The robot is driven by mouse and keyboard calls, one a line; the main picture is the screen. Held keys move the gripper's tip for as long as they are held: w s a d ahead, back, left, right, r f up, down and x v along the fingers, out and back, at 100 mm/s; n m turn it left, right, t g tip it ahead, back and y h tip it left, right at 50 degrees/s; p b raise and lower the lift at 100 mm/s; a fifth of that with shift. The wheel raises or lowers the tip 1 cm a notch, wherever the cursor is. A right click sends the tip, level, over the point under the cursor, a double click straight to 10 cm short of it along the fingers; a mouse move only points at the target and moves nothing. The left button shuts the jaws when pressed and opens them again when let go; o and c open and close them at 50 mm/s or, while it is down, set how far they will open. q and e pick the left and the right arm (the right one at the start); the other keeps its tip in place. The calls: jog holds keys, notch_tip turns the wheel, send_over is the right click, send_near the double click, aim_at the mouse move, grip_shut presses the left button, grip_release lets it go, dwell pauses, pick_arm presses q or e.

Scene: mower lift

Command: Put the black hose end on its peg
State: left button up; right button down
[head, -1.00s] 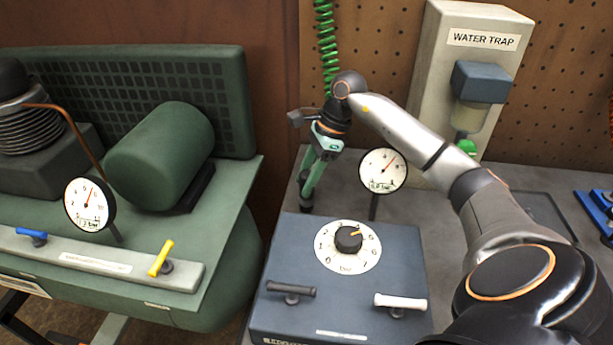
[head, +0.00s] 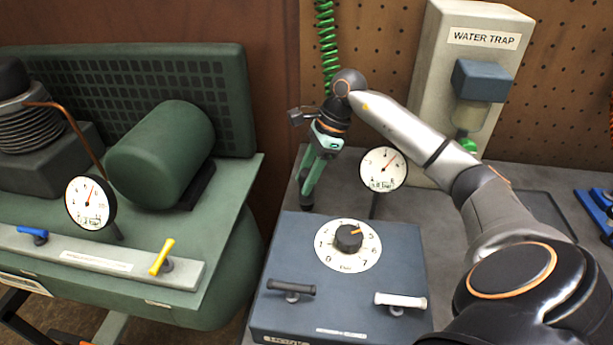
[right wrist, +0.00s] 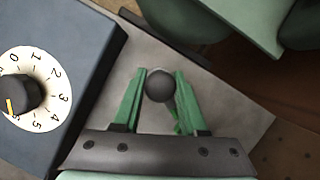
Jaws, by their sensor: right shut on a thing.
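My right gripper (head: 306,195) points down at the back left of the grey bench, behind the blue-grey control box. Its green fingers also show in the right wrist view (right wrist: 158,88). They are closed on a dark round thing (right wrist: 159,85), which looks like the black hose end seen end-on. A thin green strand, possibly hose, shows just below it. In the head view the gripper mostly hides the held thing. I cannot make out the peg in either view. My left gripper is not in view.
The control box (head: 268,322) has a numbered dial (head: 348,240), a black and a white handle. A pressure gauge (head: 383,169) stands close right of the gripper. A green coiled hose (head: 327,45) hangs behind. The water trap (head: 440,90) stands at the back; a green compressor (head: 160,155) is left.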

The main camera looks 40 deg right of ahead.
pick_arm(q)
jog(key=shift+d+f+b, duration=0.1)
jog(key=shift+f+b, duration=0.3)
pick_arm(e)
jog(key=shift+f, duration=0.55)
jog(key=c, duration=0.7)
grip_release()
jog(key=shift+c, duration=0.2)
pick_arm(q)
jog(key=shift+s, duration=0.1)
